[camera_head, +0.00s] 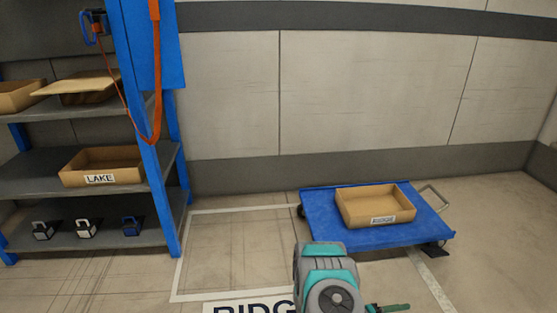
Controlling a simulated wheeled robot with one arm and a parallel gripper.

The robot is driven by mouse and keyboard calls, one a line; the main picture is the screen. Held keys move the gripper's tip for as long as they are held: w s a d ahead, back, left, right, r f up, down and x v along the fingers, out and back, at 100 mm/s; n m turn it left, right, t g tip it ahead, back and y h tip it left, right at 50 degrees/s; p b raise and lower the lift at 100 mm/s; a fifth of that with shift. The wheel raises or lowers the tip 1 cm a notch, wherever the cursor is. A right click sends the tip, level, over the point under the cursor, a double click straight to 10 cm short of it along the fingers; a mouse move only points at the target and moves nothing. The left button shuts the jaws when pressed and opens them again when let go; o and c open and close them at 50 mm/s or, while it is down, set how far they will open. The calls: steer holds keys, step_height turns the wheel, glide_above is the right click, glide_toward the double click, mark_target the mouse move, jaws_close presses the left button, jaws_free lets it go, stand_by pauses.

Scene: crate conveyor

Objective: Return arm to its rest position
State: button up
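Part of my own teal and grey arm shows at the bottom centre of the head view, with a round joint facing the camera. A thin dark green piece sticks out to its right at the lower edge; I cannot tell what it is. I cannot make out my gripper or its fingers in this view. The rest of the arm is cut off by the bottom edge.
A blue cart (325,215) bears an open cardboard box (358,222). A floor marking (230,210) lies left of it. A blue-posted shelf (160,185) at left holds a "LAKE" box (118,178), other boxes and small items. An orange strap (156,80) hangs there.

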steer(key=w+a+r+m+t+y, duration=0.35)
steer(key=w+a+y, duration=0.55)
steer(key=w+a, duration=0.6)
steer(key=a+r+t+y, duration=0.2)
steer(key=a+r+y, duration=0.7)
steer(key=a+r, duration=0.7)
steer(key=s+a+r+n+g+y, duration=0.1)
steer(key=s+a+r+g, duration=0.15)
steer(key=s+r, duration=0.4)
steer(key=s+a+r+n+g+y, duration=0.1)
steer(key=s+a+r, duration=0.25)
steer(key=s, duration=0.55)
steer(key=s+d+r+m+g+h, duration=0.1)
steer(key=s+d+r+g, duration=0.15)
steer(key=s, duration=0.75)
steer(key=s+d+r+m+g+h, duration=0.15)
steer(key=s+d, duration=0.25)
steer(key=s, duration=0.5)
steer(key=s+d+r+g, duration=0.1)
steer(key=s+d+r, duration=0.25)
steer(key=s, duration=0.65)
step_height(320, 180, up, 11)
steer(key=p, duration=1.2)
steer(key=shift+s+d+m+g, duration=0.25)
steer(key=shift+s+m+g, duration=0.05)
